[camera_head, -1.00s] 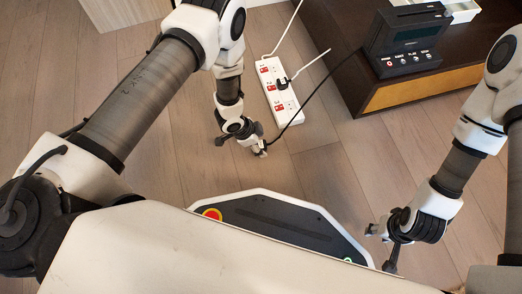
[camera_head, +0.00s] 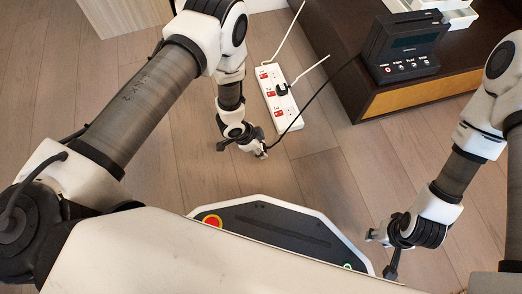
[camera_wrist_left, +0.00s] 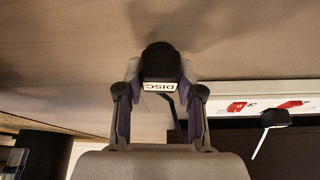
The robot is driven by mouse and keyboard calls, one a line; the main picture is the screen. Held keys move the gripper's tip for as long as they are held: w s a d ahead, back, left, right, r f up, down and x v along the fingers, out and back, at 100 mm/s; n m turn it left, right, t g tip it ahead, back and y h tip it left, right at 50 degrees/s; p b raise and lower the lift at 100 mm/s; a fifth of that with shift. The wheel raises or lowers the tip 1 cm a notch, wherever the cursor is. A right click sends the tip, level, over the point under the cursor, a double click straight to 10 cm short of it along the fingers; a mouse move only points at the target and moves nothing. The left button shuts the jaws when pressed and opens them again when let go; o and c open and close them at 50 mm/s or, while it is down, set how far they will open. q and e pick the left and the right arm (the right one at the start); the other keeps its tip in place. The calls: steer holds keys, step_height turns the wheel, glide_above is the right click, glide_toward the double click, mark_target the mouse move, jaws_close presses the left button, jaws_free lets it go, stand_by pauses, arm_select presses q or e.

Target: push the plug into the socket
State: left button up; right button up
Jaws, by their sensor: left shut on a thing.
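My left gripper (camera_head: 263,150) is shut on a black plug (camera_wrist_left: 160,62) with a white "DISC" label in the left wrist view. The plug is nearly hidden by the fingers in the head view. A black cord (camera_head: 318,88) runs from it to a dark device. The socket strip (camera_head: 269,78) is white, lies on the floor, and has red switches and several outlets. The held plug is apart from it, just off its near end. A second black plug (camera_head: 281,89) with a white cord sits in a middle outlet. My right gripper (camera_head: 381,254) is open and empty over the floor.
The dark device (camera_head: 404,46) with buttons stands on a low dark cabinet (camera_head: 352,92) with a wooden front, right of the strip. A white open box (camera_head: 455,18) is behind it. The wooden floor (camera_head: 325,165) near the strip is clear.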

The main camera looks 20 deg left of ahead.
arm_select(q)
steer(key=shift+r+p, duration=1.9)
steer(key=shift+r, duration=0.5)
